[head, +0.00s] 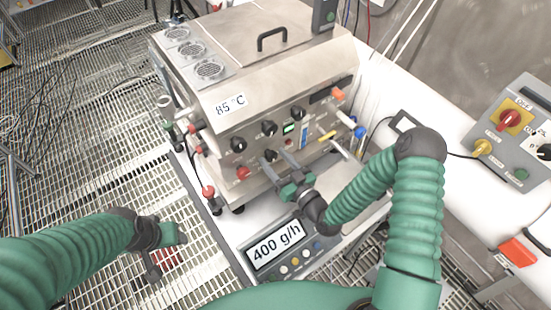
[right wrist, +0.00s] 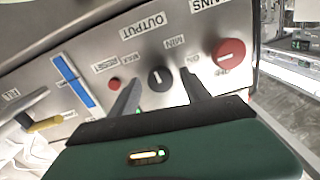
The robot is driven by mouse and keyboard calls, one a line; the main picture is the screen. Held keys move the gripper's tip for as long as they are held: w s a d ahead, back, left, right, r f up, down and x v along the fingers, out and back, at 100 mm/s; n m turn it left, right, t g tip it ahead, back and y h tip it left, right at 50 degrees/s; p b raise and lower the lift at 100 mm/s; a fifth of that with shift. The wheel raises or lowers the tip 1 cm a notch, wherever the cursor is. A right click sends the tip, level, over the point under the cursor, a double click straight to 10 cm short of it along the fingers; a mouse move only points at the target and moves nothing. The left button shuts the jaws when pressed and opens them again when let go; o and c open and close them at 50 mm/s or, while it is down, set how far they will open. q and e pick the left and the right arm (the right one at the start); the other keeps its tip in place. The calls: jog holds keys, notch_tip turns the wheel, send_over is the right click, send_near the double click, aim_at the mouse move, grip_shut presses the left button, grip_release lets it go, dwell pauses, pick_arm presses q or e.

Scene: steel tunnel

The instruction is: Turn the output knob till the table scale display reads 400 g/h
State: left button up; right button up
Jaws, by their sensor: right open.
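The black output knob (right wrist: 160,78) with a white pointer mark sits on the steel front panel under an upside-down OUTPUT label in the right wrist view. In the head view the knob (head: 270,156) is just beyond my right gripper (head: 280,172). My right gripper (right wrist: 162,98) is open, one finger on each side of the knob, with gaps showing between fingers and knob. The table scale (head: 282,250) lies in front of the machine, and its display (head: 277,245) reads 400 g/h. My left gripper (head: 160,255) is low over the grating at left; its jaws are unclear.
A red mains knob (right wrist: 229,53) sits beside the output knob, with a small red reset button (right wrist: 114,83) on the other side. The steel machine (head: 270,85) shows 85 °C. A grey control box (head: 515,135) stands at right. Floor grating (head: 100,160) lies at left.

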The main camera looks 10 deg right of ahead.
jog(key=shift+s, duration=0.1)
grip_shut()
jog(key=shift+f+m+b, duration=0.1)
jog(key=shift+m+b, duration=0.2)
jog(key=shift+b, duration=0.05)
grip_release()
jog(key=p+v, duration=0.1)
jog(key=v, duration=1.6)
